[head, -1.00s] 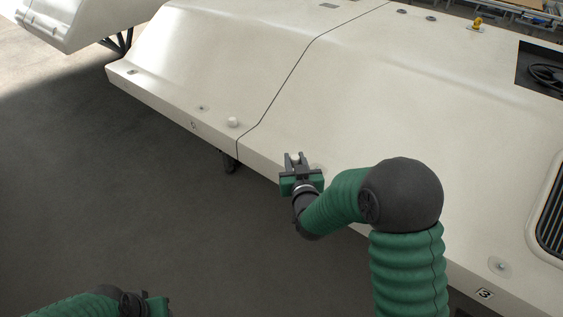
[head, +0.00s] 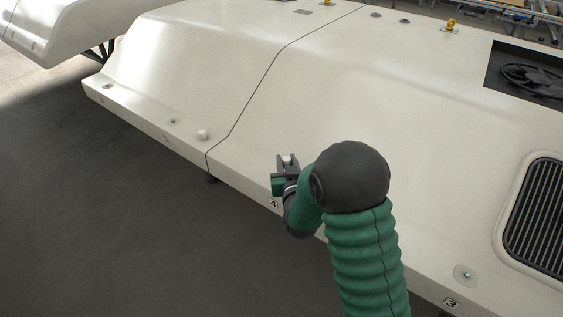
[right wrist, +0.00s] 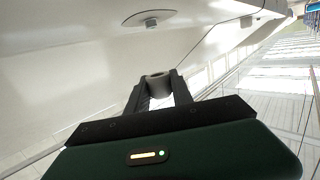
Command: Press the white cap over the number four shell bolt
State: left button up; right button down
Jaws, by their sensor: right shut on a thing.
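My right gripper (head: 288,163) is shut on a small white cap (head: 288,160) beside the cream shell (head: 365,110). The number four label (head: 273,204) is on the shell's lower edge, just below the gripper. In the right wrist view the cap (right wrist: 158,80) sits between the fingertips, its round opening showing. A bolt (right wrist: 151,23) on a round pale disc (right wrist: 148,16) lies on the shell beyond the cap, apart from it. In the head view no bolt shows by the number four label; my gripper and arm cover that area. My left gripper is out of view.
Another white cap (head: 203,135) sits on the shell left of the dark seam (head: 243,100), near a bare bolt (head: 173,121). A number three label (head: 451,303) and its bolt (head: 465,275) are at lower right. The dark floor (head: 120,230) at left is clear.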

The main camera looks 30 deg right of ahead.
notch_tip(320, 180, down, 3)
jog(key=shift+d+r+b, duration=0.1)
jog(key=shift+d+b, duration=0.05)
jog(key=shift+b, duration=0.75)
jog(key=shift+a+f+b, duration=0.6)
jog(key=shift+a+b, duration=0.1)
jog(key=shift+a, duration=0.05)
jog(key=shift+a+f, duration=0.1)
jog(key=shift+a, duration=0.05)
jog(key=shift+d+f, duration=0.2)
jog(key=shift+d, duration=0.35)
jog(key=shift+a+r, duration=0.15)
jog(key=shift+a, duration=0.35)
jog(key=shift+d, duration=0.2)
jog(key=shift+d, duration=0.1)
jog(key=shift+f+b, duration=1.05)
jog(key=shift+b, duration=0.05)
